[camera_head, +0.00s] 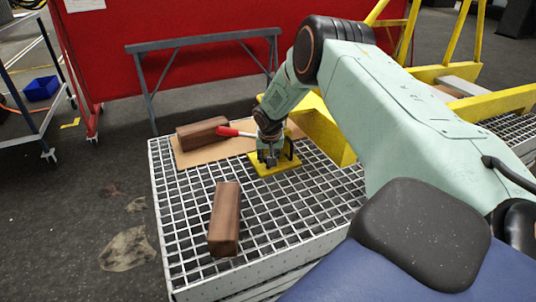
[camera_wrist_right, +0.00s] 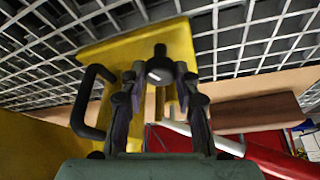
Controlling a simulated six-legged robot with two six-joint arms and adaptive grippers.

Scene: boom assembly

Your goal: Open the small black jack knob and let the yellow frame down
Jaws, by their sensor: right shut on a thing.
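The yellow frame (camera_head: 325,130) extends from beneath my right arm toward the right, with its yellow plate (camera_head: 285,167) low over the grating. In the wrist view, the yellow plate (camera_wrist_right: 125,55) fills the upper middle. My right gripper (camera_head: 268,160) points down at the plate. In the wrist view, its fingers (camera_wrist_right: 160,88) are shut on the small black jack knob (camera_wrist_right: 160,66), whose round end shows between the tips. The rest of the knob is hidden by the fingers. A black bent handle (camera_wrist_right: 88,105) stands beside the gripper. My left gripper is out of view.
One wooden block (camera_head: 224,222) lies on the metal grating (camera_head: 180,220); another (camera_head: 202,133) lies on a brown board (camera_head: 228,151). A grey trestle (camera_head: 200,41) stands behind. The front-left grating is mostly bare.

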